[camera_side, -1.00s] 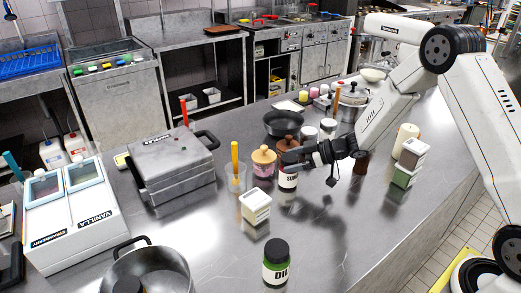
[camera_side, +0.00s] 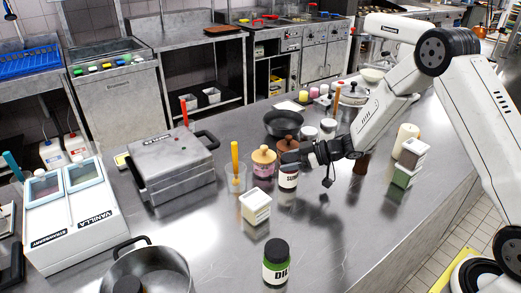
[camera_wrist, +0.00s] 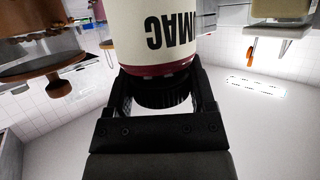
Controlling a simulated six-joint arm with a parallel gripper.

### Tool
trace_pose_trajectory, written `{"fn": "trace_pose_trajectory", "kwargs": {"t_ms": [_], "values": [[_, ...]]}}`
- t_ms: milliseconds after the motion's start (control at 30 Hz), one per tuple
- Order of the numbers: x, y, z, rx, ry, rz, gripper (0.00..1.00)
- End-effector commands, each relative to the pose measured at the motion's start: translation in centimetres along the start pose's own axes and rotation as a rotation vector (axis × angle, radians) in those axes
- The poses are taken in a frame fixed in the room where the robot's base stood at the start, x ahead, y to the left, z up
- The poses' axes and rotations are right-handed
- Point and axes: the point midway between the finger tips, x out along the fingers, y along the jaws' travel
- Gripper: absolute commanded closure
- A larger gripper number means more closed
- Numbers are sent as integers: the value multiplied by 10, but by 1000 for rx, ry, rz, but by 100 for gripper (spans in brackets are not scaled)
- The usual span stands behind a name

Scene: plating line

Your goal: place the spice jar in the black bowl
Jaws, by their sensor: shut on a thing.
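The spice jar (camera_side: 288,179), with a white label reading SUMAC, is upright among the items at the middle of the counter. My gripper (camera_side: 292,158) is shut on its black lid from the right. In the wrist view my gripper (camera_wrist: 162,88) has its two fingers on either side of the lid, and the jar (camera_wrist: 155,30) with its dark red band appears upside down. I cannot tell whether the jar's base touches the counter. The black bowl (camera_side: 283,123) stands farther back, behind the jar and brown pots, and looks empty.
A pink jar with a wooden lid (camera_side: 263,161) and a brown pot (camera_side: 287,146) stand close by the spice jar. A glass with an orange stick (camera_side: 236,176), a white box (camera_side: 256,206) and a dill jar (camera_side: 276,264) are nearer. White jars (camera_side: 308,134) stand right of the bowl.

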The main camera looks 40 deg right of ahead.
Motion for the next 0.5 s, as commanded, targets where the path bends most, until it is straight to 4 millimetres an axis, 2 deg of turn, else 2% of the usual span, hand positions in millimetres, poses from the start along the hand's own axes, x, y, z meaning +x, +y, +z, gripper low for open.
{"fn": "trace_pose_trajectory", "kwargs": {"t_ms": [500], "values": [[-3,1,-8,-2,2,1,100]]}}
